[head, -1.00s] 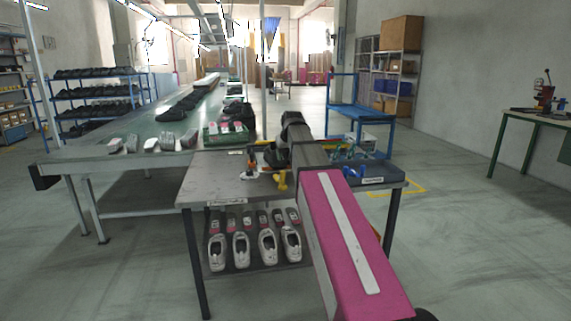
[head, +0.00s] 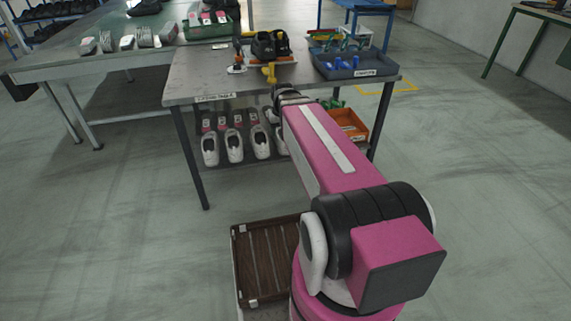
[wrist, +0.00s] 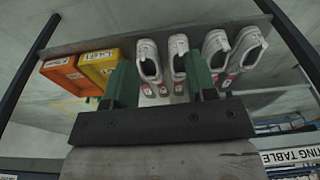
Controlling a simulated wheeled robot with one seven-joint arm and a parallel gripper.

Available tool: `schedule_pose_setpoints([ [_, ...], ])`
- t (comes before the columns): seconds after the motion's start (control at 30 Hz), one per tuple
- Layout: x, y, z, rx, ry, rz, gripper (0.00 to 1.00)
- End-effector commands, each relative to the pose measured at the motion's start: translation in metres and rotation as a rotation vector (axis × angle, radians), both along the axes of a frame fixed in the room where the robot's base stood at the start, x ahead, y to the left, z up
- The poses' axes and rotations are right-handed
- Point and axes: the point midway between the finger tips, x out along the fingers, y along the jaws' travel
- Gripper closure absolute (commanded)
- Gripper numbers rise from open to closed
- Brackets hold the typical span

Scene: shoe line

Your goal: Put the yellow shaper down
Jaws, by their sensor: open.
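My gripper (wrist: 159,64) is open in the wrist view, with green fingers spread apart and nothing visible between them. It faces the lower shelf, with white shoes (wrist: 180,68) and a yellow bin (wrist: 100,67) beyond the fingers. In the head view my arm hides the gripper at the table's front. A small yellow piece (head: 270,73) is on the worktable top (head: 215,82) near its front edge; it may be the yellow shaper, but it is too small to be sure. No shaper shows clearly in the wrist view.
An orange bin (head: 350,122) is on the lower shelf, right of several white shoes (head: 235,147). A dark tray (head: 375,70) with blue pieces is at the tabletop's right. Black shoes (head: 270,45) stand at the back.

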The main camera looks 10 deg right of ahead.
Motion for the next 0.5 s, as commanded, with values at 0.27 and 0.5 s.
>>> schedule_pose_setpoints([
  [0.27,-0.086,0.004,-0.069,-0.011,0.112,-0.027,0.48],
  [0.5,-0.108,0.005,-0.085,-0.015,0.140,-0.036,0.48],
])
